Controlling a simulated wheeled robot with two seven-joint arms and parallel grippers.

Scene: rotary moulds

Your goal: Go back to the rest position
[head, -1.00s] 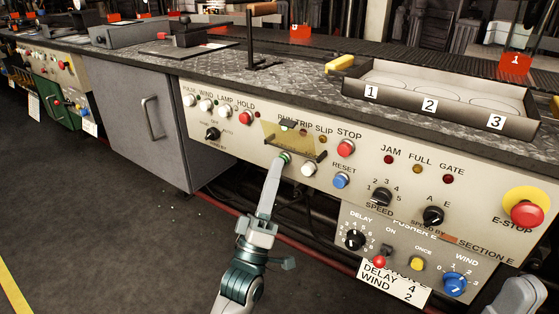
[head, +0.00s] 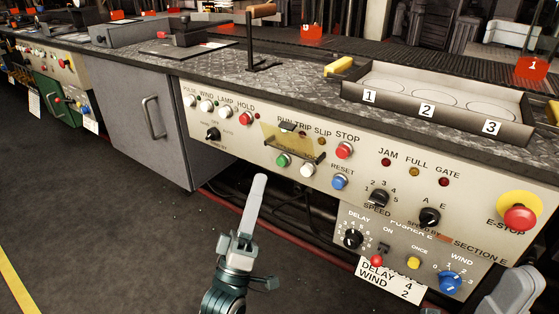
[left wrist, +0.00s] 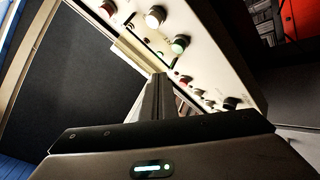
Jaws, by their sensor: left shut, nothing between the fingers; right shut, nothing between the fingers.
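My left gripper (head: 261,181) is shut and empty, pointing up toward the panel from the lower middle of the head view.
The control panel (head: 240,142) carries several buttons, lamps and knobs, with a red E-STOP (head: 520,217) at right. A tinted flap (head: 288,142) stands out above the green button. A grey cabinet (head: 130,120) stands left. The floor (head: 110,250) at lower left is clear.

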